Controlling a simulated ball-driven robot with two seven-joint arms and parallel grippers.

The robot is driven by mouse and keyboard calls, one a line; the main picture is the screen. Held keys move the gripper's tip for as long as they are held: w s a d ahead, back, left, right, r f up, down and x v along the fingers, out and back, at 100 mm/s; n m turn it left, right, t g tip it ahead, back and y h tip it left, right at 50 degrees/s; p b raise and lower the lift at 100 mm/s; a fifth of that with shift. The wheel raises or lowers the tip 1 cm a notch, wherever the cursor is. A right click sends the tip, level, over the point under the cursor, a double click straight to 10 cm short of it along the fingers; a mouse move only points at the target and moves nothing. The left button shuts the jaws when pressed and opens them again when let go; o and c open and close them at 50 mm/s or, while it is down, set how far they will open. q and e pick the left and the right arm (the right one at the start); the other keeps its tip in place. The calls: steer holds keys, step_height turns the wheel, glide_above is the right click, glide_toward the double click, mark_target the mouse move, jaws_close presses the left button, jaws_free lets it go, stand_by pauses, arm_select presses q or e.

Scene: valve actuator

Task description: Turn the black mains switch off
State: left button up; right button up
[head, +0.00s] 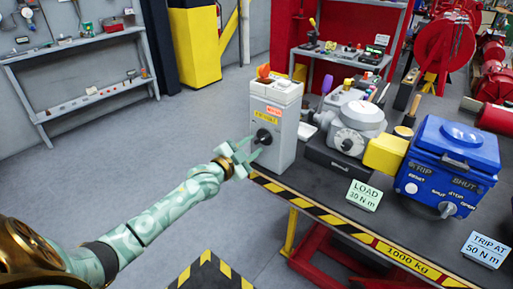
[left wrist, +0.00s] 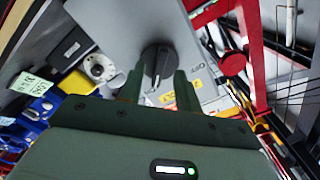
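The black mains switch (head: 264,136) is a round rotary knob on the front of a grey upright box (head: 284,128) with a red and a yellow label. My left gripper (head: 252,150) is just in front of the knob, its green fingers spread apart. In the left wrist view the knob (left wrist: 158,62) shows between and just beyond the fingertips (left wrist: 157,78), with a pale line along its grip. I cannot tell whether the fingers touch it. My right gripper is in neither view.
Right of the box are a grey actuator (head: 352,128), a yellow block (head: 385,155) and a blue control box (head: 448,165). A LOAD card (head: 364,195) and a TRIP AT card (head: 484,249) stand near the striped bench edge (head: 330,222). Open floor lies left of the bench.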

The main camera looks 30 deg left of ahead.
arm_select(q)
steer(key=shift+w+d, duration=0.1)
steer(key=shift+w, duration=1.05)
steer(key=shift+c, duration=0.3)
jaws_close()
